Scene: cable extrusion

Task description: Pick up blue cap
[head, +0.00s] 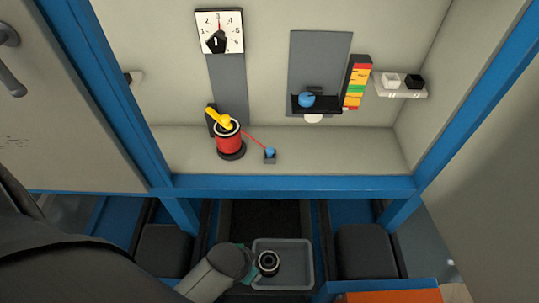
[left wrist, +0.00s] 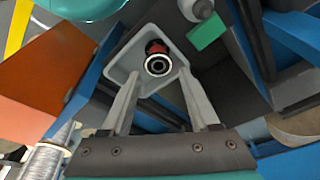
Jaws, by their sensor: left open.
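Two blue pieces show in the head view, and I cannot tell which is the cap. A rounded blue piece (head: 306,100) sits on a black ledge (head: 328,106) of a grey wall panel. A smaller blue piece (head: 270,152) is at a small grey block by the end of a red cable. My left gripper (left wrist: 158,76) is open in the left wrist view, with nothing between its fingers. Beyond its fingertips is a grey tray (left wrist: 118,76) holding a black-rimmed round part (left wrist: 158,64). Neither blue piece can be made out in that view. My right gripper is not seen.
A red spool (head: 228,140) with a yellow handle stands on the bench left of the smaller blue piece. A dial (head: 219,30) hangs above it. A colour-striped block (head: 356,84) and a white shelf (head: 398,91) are at right. A blue frame bar (head: 290,187) edges the bench.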

